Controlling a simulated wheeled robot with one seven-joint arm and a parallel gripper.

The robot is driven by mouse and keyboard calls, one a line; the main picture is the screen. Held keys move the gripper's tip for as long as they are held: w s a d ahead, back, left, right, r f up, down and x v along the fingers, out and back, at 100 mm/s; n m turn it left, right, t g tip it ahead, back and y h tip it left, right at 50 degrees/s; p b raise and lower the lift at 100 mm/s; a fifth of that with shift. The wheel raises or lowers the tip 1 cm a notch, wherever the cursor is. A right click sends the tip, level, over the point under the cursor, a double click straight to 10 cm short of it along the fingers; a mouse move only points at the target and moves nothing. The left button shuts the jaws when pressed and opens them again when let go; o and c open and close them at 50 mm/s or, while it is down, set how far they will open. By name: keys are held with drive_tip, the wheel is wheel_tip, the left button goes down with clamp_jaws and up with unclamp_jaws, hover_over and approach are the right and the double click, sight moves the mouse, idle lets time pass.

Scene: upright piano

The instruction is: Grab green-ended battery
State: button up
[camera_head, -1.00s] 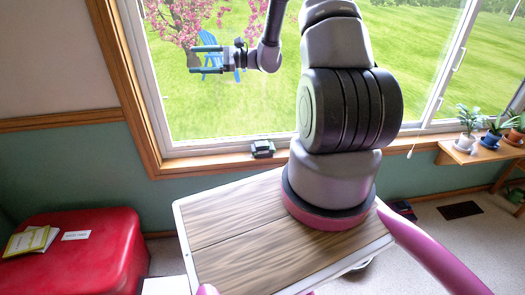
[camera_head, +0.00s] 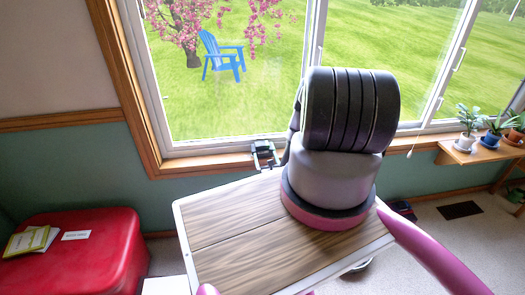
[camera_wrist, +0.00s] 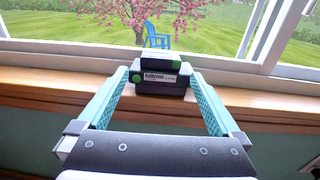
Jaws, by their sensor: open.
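The battery (camera_wrist: 157,76) is a dark block with a green round end at its left and a pale printed label. It sits on the wooden window sill, and a green patch shows on its top part. In the wrist view my gripper (camera_wrist: 158,80) is open, with one teal finger on each side of the battery. Its fingertips reach about as far as the battery's sides; I cannot tell whether they touch it. In the head view my gripper (camera_head: 264,154) is at the sill and largely covers the battery.
The window sill (camera_wrist: 60,88) runs along below the window glass and frame (camera_wrist: 90,50). A wood-topped surface (camera_head: 235,235) lies below the sill. A red padded box (camera_head: 85,250) with booklets stands at the left. Potted plants (camera_head: 468,120) stand on a shelf at the right.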

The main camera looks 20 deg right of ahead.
sight(263, 146)
drive_tip(key=x, duration=1)
drive_tip(key=shift+w, duration=0.15)
drive_tip(key=shift+r, duration=0.1)
clamp_jaws()
